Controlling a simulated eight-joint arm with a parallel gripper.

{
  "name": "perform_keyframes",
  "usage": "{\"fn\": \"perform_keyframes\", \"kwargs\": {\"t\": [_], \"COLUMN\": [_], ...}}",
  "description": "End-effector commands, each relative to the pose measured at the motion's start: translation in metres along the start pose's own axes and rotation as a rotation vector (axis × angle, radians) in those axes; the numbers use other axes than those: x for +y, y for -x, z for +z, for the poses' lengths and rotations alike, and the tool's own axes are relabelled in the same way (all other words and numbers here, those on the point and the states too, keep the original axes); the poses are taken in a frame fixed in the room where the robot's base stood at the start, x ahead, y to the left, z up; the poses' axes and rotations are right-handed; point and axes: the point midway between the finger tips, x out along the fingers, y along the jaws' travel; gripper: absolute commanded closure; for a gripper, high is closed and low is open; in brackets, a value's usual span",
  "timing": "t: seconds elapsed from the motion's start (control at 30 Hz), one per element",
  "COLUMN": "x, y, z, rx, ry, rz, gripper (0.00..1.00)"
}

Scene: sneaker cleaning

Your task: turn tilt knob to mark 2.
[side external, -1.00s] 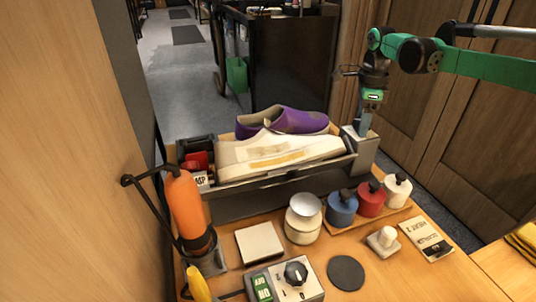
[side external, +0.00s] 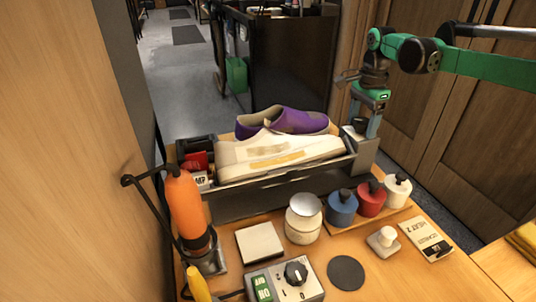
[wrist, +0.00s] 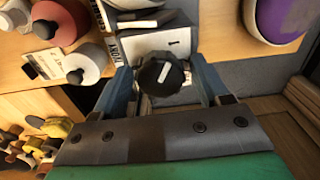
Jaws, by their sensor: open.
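The tilt knob (wrist: 160,73), black with a white pointer line, sits on a grey box (side external: 362,155) at the right end of the shoe tray. In the wrist view the pointer leans up and to the right, and a "1" shows on the panel above it. I cannot make out a mark 2. My gripper (wrist: 162,88) is open, with one finger on each side of the knob; I cannot tell whether they touch it. In the side view my gripper (side external: 366,127) points down at the box, with the dark knob partly hidden by it.
A white shoe (side external: 280,150) lies in the tray, with a purple shoe (side external: 290,120) behind it. Blue (side external: 342,208), red (side external: 371,198) and white (side external: 397,190) bottles stand in front of the box. A card (side external: 425,240) and another knob unit (side external: 295,275) are nearer the camera.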

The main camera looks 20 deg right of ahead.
Motion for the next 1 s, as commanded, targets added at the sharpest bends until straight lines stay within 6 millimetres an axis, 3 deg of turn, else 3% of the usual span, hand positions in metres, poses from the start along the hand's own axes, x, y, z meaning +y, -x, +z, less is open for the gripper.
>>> {"fn": "perform_keyframes", "kwargs": {"t": [0.1,0.27,0.5,1.0], "x": [0.0000,0.0000,0.0000,0.0000], "y": [0.0000,0.0000,0.0000,0.0000], "z": [0.0000,0.0000,0.0000,0.0000], "rx": [0.000,0.000,0.000,0.000], "ry": [0.162,0.277,0.586,1.067], "rz": [0.000,0.000,0.000,0.000], "gripper": [0.32,0.32,0.32,0.32]}}
